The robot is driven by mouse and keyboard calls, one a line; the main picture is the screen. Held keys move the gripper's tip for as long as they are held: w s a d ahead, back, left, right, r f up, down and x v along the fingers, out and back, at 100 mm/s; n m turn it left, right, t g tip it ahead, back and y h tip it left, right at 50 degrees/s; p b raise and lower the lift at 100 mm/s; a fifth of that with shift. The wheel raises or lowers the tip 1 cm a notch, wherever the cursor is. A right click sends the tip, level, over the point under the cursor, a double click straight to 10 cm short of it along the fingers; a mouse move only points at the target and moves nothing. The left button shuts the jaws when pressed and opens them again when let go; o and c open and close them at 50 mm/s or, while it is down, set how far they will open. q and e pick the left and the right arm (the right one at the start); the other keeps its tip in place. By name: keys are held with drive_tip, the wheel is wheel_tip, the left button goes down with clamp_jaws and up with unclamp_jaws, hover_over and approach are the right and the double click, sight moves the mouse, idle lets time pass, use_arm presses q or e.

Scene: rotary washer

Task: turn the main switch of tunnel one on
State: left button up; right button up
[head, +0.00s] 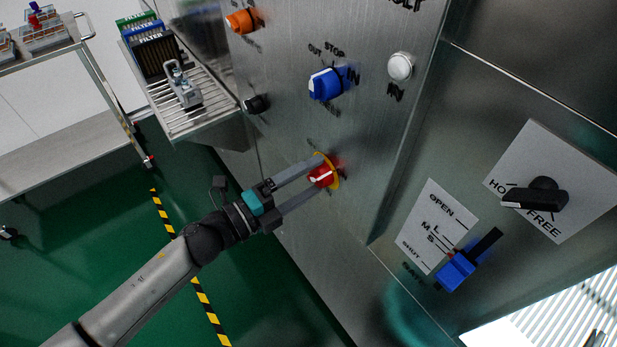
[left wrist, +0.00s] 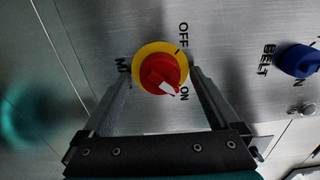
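The red main switch (head: 321,176) sits on a yellow round plate on the steel panel. In the left wrist view the red knob (left wrist: 158,74) has a white pointer mark at its lower right, close to the word ON; OFF is printed above. My left gripper (head: 318,178) is open, with one finger on each side of the knob. In the left wrist view, gaps show between the knob and the fingers of the gripper (left wrist: 160,78). The panel label at the switch's left is partly hidden by a finger. My right gripper is not in view.
Above the switch are a blue belt switch (head: 326,84), a white button (head: 401,66), an orange knob (head: 242,20) and a black knob (head: 256,104). A blue lever (head: 456,272) and a black handle (head: 536,196) are at the right. A roller conveyor (head: 190,112) stands left.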

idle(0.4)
use_arm(q)
drive_tip(key=b+v, duration=0.2)
drive_tip(key=v, duration=1.3)
drive_tip(key=shift+s+a, duration=0.1)
